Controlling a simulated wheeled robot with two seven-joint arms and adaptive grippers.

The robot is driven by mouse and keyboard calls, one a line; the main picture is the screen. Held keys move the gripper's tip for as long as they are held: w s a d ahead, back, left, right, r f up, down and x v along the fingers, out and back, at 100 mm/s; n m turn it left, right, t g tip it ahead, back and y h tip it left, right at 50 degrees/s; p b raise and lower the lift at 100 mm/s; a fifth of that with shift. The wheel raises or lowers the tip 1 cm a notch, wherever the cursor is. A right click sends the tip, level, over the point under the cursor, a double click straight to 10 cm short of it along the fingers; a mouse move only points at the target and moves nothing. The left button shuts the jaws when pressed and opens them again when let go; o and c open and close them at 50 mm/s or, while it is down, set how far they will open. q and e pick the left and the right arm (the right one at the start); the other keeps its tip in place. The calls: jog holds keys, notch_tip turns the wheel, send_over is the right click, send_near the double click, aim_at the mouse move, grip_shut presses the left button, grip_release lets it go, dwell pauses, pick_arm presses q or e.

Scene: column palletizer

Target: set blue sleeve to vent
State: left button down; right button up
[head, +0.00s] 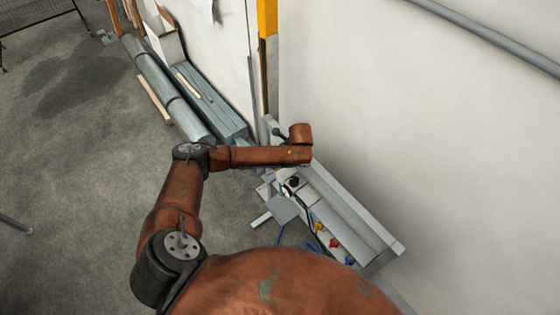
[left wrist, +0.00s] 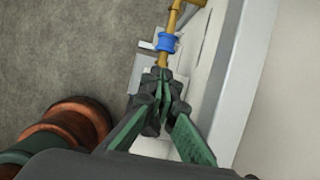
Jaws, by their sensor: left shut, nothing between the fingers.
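The blue sleeve (left wrist: 166,42) sits around a brass-coloured pipe (left wrist: 172,22) near the top middle of the left wrist view. My left gripper (left wrist: 164,76) is shut and empty, its tips just below the sleeve in that picture. Whether the tips touch the pipe or sleeve I cannot tell. In the head view my arm reaches over the grey panel unit by the wall, and I cannot make out the sleeve or the fingers there. My right gripper is in neither view. No vent marking can be read.
The grey panel unit (head: 345,213) stands along the white wall (head: 420,120), with a red knob (head: 334,242), a yellow knob (head: 319,227) and blue hoses. Grey pipes (head: 160,85) and a box (head: 163,40) lie further back left.

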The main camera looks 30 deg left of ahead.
aim_at(278, 169)
pick_arm(q)
jog(key=shift+w+d+f, duration=0.15)
jog(key=shift+f, duration=0.3)
jog(key=p+x, duration=0.1)
jog(key=x, duration=0.7)
jog(key=shift+f, duration=0.3)
jog(key=shift+a+f, duration=0.2)
jog(key=shift+a, duration=0.1)
jog(key=shift+w+a+b, duration=0.15)
jog(key=shift+w+a, duration=0.15)
jog(key=shift+a, duration=0.4)
jog(key=shift+w+a+b, duration=0.15)
jog(key=shift+w+a, duration=0.2)
jog(key=shift+a, duration=0.35)
jog(key=shift+w+a+b, duration=0.15)
jog(key=shift+w+a, duration=0.15)
jog(key=shift+a, duration=0.45)
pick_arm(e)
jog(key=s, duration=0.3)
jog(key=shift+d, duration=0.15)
pick_arm(q)
jog(key=shift+d+r, duration=0.1)
jog(key=shift+r, duration=0.05)
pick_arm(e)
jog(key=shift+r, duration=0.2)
